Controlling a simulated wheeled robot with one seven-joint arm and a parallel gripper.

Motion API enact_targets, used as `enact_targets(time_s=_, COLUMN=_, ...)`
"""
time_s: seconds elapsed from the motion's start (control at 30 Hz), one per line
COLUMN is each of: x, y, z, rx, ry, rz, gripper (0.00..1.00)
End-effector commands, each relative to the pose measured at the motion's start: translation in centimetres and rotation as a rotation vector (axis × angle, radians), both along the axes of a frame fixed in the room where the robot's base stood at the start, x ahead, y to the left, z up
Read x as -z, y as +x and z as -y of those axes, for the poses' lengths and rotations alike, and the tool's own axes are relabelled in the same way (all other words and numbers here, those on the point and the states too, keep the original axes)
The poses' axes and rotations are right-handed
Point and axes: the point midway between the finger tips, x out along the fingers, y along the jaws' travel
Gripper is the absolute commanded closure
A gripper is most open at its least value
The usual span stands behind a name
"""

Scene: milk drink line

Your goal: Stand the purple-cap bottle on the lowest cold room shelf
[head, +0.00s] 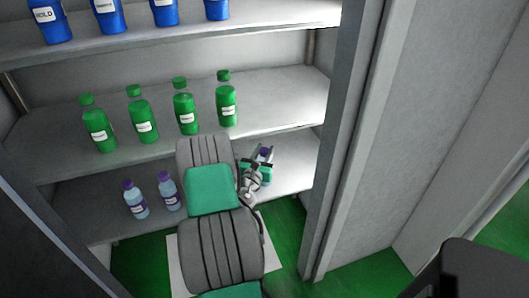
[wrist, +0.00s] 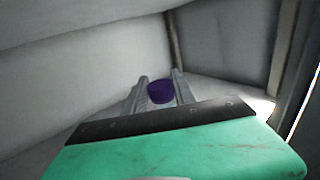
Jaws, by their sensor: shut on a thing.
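My gripper (head: 262,161) reaches in over the lowest shelf (head: 290,176) of the cold room, at its right part. It is shut on a bottle with a purple cap (head: 264,152). In the wrist view the purple cap (wrist: 160,92) shows between the two fingers; the bottle's body is hidden behind the green gripper housing. I cannot tell whether its base touches the shelf. Two other purple-cap bottles, one at the left (head: 135,199) and one beside it (head: 169,190), stand upright on the lowest shelf, left of my arm.
Several green bottles (head: 186,108) stand on the middle shelf (head: 280,97) above. Several blue containers (head: 108,14) stand on the top shelf (head: 275,18). A grey door frame post (head: 338,130) bounds the shelves on the right. The lowest shelf is bare right of the gripper.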

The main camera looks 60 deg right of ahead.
Motion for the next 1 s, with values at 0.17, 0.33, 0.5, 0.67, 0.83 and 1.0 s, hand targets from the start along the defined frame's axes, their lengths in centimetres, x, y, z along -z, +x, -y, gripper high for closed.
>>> enact_targets(time_s=0.17, x=0.3, y=0.0, z=0.0, rx=0.000, ry=-0.001, rz=-0.001, gripper=1.00)
enact_targets(time_s=0.33, x=0.3, y=0.0, z=0.0, rx=0.000, ry=0.001, rz=-0.001, gripper=0.55)
enact_targets(time_s=0.5, x=0.3, y=0.0, z=0.0, rx=0.000, ry=0.001, rz=-0.001, gripper=0.46)
enact_targets(time_s=0.67, x=0.2, y=0.0, z=0.0, rx=0.001, ry=0.001, rz=-0.001, gripper=0.46)
enact_targets(time_s=0.83, x=0.1, y=-0.1, z=-1.1, rx=-0.001, ry=0.003, rz=-0.002, gripper=0.46)
enact_targets(time_s=1.0, x=0.3, y=-0.6, z=-5.3, rx=-0.005, ry=0.002, rz=-0.005, gripper=0.46)
